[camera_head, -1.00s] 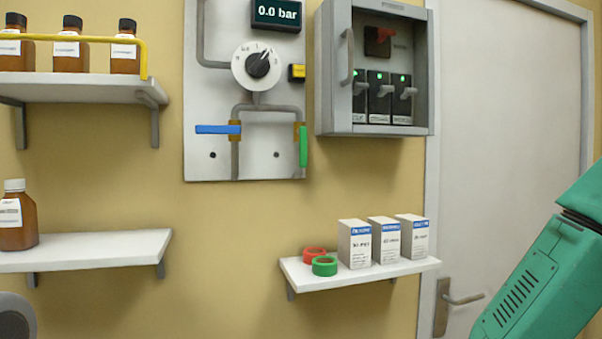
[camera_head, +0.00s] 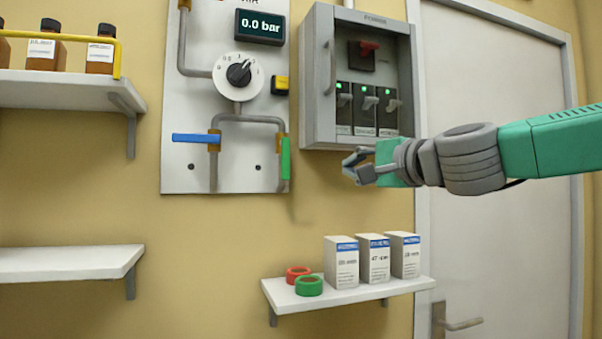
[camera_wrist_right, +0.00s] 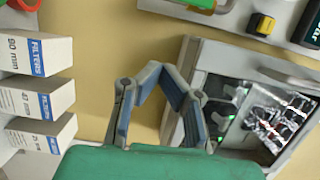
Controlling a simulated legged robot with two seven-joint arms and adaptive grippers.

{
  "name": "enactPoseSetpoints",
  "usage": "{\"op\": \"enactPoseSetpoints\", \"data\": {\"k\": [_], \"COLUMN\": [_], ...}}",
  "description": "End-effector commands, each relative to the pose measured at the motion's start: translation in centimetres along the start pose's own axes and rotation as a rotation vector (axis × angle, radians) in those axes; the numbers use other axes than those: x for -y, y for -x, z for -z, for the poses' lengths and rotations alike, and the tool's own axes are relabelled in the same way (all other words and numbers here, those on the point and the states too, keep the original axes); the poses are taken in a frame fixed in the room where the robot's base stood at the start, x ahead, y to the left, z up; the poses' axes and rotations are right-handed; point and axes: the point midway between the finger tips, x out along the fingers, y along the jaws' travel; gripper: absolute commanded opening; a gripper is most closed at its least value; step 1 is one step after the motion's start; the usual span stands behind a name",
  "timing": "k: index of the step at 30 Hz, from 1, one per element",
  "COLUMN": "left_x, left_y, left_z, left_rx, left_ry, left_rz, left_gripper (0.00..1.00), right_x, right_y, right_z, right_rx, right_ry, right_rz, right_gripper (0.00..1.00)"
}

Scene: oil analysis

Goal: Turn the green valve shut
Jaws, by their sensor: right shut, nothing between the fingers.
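The green valve (camera_head: 285,158) is a lever hanging straight down from a brass fitting on the right pipe of the grey wall panel (camera_head: 238,175). Part of a green lever (camera_wrist_right: 196,4) also shows at the top edge of the right wrist view. My right gripper (camera_head: 350,167) is to the right of the green lever and apart from it, in front of the wall below the breaker box. Its fingers (camera_wrist_right: 158,70) come together at the tips, with nothing between them. My left gripper is not in view.
A blue lever (camera_head: 192,138) lies horizontal on the left pipe. The display (camera_head: 260,27) reads 0.0 bar. A shelf (camera_head: 350,297) below holds filter boxes (camera_head: 375,260) and red and green rings (camera_head: 309,286).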

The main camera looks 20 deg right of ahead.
Motion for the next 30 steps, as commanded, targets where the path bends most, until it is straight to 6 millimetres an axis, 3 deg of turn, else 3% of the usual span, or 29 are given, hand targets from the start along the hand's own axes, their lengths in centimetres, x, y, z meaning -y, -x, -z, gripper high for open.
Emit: {"op": "enactPoseSetpoints", "data": {"k": [8, 21, 25, 30], "left_x": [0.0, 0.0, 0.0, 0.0], "left_y": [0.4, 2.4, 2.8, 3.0], "left_z": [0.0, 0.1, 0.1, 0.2], "left_rx": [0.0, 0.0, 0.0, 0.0], "left_ry": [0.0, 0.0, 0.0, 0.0], "left_rz": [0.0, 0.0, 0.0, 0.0], "left_gripper": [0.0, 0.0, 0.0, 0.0], "right_x": [-0.1, 0.0, 0.1, -0.1], "right_y": [-1.7, -10.3, -10.5, -10.8], "right_z": [0.2, -0.2, -2.4, -3.6], "right_rx": [0.0, 0.002, 0.003, 0.001], "right_ry": [0.0, 0.001, 0.003, 0.001], "right_rz": [-0.003, -0.002, -0.001, -0.001], "right_gripper": [0.0, 0.0, 0.0, 0.0]}}
